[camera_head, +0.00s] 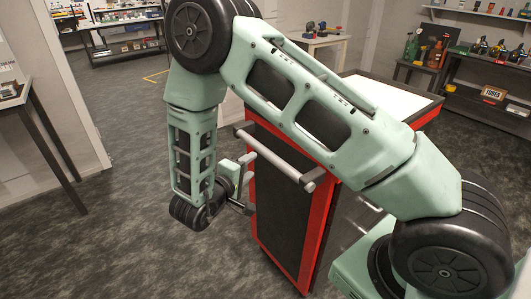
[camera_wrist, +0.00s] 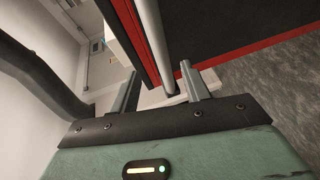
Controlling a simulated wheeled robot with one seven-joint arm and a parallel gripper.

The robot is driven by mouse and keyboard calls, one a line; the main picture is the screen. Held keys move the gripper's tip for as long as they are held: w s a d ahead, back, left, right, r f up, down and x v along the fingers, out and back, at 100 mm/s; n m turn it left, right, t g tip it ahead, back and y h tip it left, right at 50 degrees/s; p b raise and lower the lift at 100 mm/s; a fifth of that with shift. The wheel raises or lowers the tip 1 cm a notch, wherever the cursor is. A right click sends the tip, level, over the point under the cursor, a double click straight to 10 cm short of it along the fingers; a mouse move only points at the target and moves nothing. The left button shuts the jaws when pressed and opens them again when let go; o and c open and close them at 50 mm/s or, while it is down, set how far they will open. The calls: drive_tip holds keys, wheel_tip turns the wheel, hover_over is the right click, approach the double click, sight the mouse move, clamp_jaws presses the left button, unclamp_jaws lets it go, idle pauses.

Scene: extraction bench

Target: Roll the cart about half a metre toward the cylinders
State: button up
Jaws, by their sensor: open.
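The cart (camera_head: 278,217) has a red frame, dark side panels and a white top (camera_head: 390,96). A grey handle bar (camera_head: 280,155) runs along its near side. My arm hides part of the cart.
A dark shelf unit (camera_head: 480,92) with bottles and a box labelled TUBES stands at the right wall. A small table (camera_head: 315,42) is behind the cart. A table (camera_head: 25,98) stands at the left by a wall. Grey floor (camera_head: 120,225) is clear left of the cart.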

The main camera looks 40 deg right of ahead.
sight(264, 155)
drive_tip(key=p+x, duration=0.1)
drive_tip(key=x, duration=0.9)
drive_tip(key=shift+w+d+f, duration=0.1)
drive_tip(key=shift+d+f, duration=0.05)
drive_tip(key=shift+d, duration=0.2)
clamp_jaws()
